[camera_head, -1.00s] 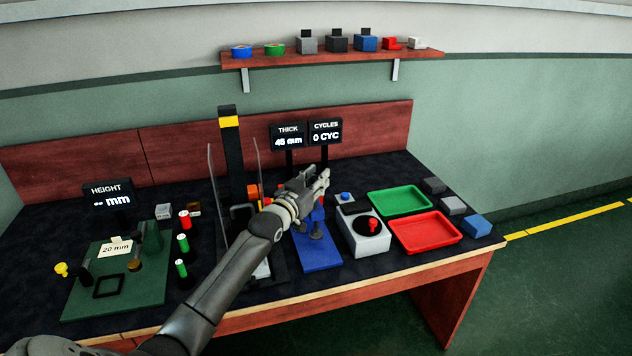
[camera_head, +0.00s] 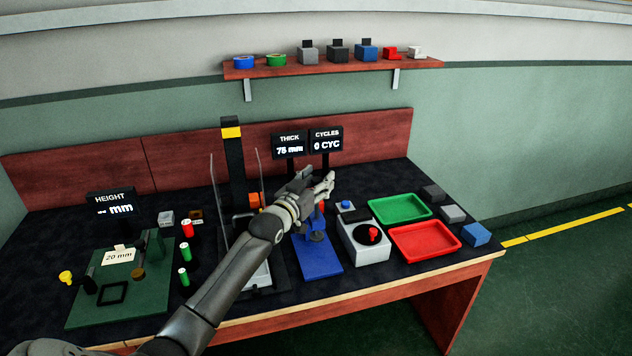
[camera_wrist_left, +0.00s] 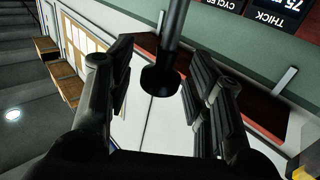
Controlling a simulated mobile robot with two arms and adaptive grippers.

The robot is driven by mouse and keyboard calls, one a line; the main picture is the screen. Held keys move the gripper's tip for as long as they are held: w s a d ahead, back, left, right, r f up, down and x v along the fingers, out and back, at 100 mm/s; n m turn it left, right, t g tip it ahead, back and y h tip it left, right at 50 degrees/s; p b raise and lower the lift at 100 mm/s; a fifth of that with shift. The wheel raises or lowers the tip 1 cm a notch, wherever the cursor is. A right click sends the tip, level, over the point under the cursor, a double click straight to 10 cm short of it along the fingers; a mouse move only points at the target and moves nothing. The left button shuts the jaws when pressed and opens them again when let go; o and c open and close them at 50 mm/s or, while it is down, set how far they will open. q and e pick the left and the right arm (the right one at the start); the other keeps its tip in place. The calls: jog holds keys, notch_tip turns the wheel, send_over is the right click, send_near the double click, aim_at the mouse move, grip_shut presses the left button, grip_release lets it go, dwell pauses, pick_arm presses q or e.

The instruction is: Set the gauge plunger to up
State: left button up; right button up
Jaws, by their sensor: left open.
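The gauge is a blue stand (camera_head: 320,262) on the bench, with a dark round foot on it, in front of the THICK display (camera_head: 289,145), which reads 75 mm. My left gripper (camera_head: 325,183) is at the top of the stand and hides its upper part. In the left wrist view, my left gripper (camera_wrist_left: 163,75) is open, with its fingers apart on both sides of a dark rod with a round end (camera_wrist_left: 160,82). This looks like the plunger. I cannot tell whether a finger touches it. My right gripper is not in view.
The CYCLES display (camera_head: 327,140) reads 0 CYC. A grey box with a red knob (camera_head: 362,242), a green tray (camera_head: 400,207) and a red tray (camera_head: 425,240) stand to the right. A green height fixture (camera_head: 120,300) is at left. A clear-walled press stands under my forearm.

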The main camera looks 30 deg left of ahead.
pick_arm(q)
jog(key=s+d, duration=0.1)
jog(key=s, duration=1.1)
dwell(0.5)
jog(key=s+d+f+m+g+h, duration=0.1)
jog(key=s+d+f+g, duration=0.35)
jog(key=d+f, duration=0.5)
jog(key=s+d+f+m+g, duration=0.1)
jog(key=s+d+f+g, duration=0.25)
jog(key=s, duration=0.55)
jog(key=s+d+f+g, duration=0.3)
jog(key=s+d+f, duration=0.15)
jog(key=s, duration=0.35)
jog(key=s+d+f+m+g, duration=0.1)
jog(key=s+d+f+g, duration=0.25)
jog(key=s, duration=0.55)
notch_tip(320, 180, down, 26)
jog(key=s+g, duration=0.1)
jog(key=s, duration=0.1)
jog(key=s+a+f+g, duration=0.1)
jog(key=s+a+f, duration=0.1)
jog(key=s+f, duration=1.4)
jog(key=shift+s+a+f, duration=0.3)
jog(key=shift+s+f, duration=0.1)
jog(key=shift+f, duration=0.05)
